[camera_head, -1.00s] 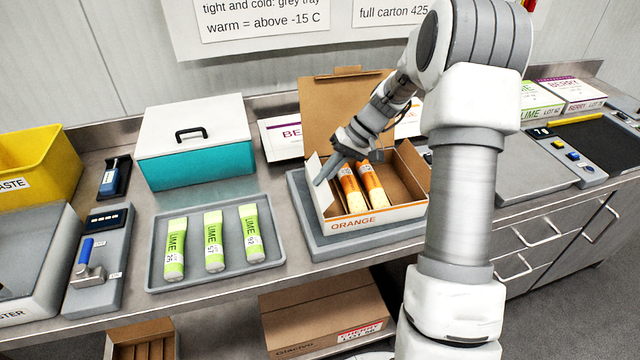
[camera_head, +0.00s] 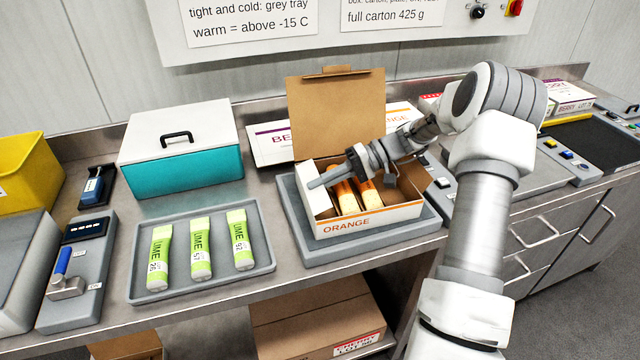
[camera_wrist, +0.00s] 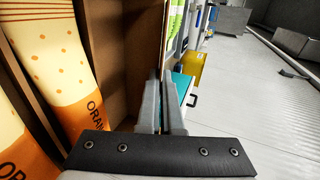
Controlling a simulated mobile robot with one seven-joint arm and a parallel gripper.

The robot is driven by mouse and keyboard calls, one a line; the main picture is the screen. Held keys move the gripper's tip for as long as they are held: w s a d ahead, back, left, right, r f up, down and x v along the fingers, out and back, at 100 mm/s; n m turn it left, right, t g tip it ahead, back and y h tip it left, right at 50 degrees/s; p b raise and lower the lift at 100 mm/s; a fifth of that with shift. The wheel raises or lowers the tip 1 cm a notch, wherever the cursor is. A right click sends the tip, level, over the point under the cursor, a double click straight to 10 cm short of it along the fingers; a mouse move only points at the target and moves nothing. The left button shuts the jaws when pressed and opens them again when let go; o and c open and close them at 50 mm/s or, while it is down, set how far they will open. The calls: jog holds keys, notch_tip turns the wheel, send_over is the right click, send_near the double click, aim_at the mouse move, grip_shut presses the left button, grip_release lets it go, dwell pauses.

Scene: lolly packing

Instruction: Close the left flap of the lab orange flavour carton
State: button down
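The orange carton (camera_head: 370,220) stands open on a grey platform, its tall brown lid raised at the back (camera_head: 336,110). Orange lolly packs (camera_head: 346,197) lie inside and also show in the wrist view (camera_wrist: 45,50). The left flap (camera_head: 318,204) shows as a white panel at the carton's left end, partly hidden by my gripper; its exact angle is unclear. My gripper (camera_head: 312,183) reaches left across the carton, its fingertips over the left end by the flap. In the wrist view its fingers (camera_wrist: 162,105) are together, with nothing seen between them. Contact with the flap is unclear.
A grey tray (camera_head: 215,283) with three lime packs lies left of the carton. A teal box with a white lid (camera_head: 185,165) stands behind the tray. Bench controls lie farther right.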

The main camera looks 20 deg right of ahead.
dwell(0.3)
jog(key=c, duration=1.1)
grip_release()
jog(key=shift+o, duration=0.2)
jog(key=w+v, duration=0.1)
jog(key=v, duration=1.6)
jog(key=shift+s+d, duration=0.25)
jog(key=shift+s, duration=0.25)
